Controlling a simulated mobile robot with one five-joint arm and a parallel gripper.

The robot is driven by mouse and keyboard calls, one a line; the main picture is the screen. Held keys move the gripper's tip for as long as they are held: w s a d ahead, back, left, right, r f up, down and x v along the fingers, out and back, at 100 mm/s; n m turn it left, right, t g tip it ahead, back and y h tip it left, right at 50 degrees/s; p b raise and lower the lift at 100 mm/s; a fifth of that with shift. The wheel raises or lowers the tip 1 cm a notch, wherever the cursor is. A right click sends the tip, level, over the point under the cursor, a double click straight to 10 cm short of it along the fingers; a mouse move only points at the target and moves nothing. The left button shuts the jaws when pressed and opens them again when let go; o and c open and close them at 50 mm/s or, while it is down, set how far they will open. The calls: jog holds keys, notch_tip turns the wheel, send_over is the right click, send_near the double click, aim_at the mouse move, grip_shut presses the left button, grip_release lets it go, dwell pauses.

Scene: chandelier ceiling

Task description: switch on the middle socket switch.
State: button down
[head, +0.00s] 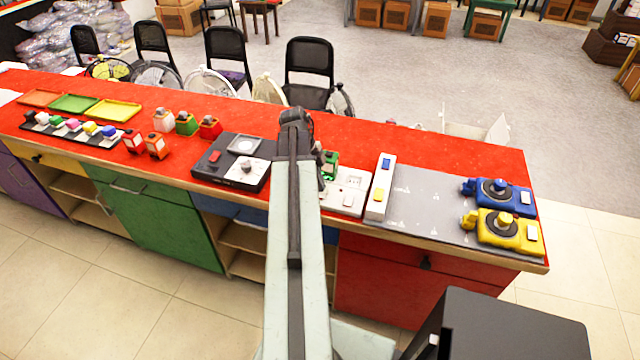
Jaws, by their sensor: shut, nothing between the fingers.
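A white socket panel (346,192) lies on the red counter just right of my arm; its left part is hidden by the arm. Small marks and a pale switch show on it, but I cannot make out which is the middle socket switch or its position. A green piece (331,160) stands at its back left. My gripper (321,178) is mostly hidden behind my arm; a dark part of it shows at the panel's left side. It looks shut and empty. I cannot tell whether it touches the panel.
A black device (232,161) is left of my arm. The counter behind is clear.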

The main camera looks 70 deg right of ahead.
notch_tip(320, 180, up, 12)
jog(key=w+d+p, duration=0.2)
jog(key=p, duration=0.9)
jog(key=shift+w+d, duration=0.2)
jog(key=shift+w, duration=0.2)
jog(key=shift+r, duration=0.1)
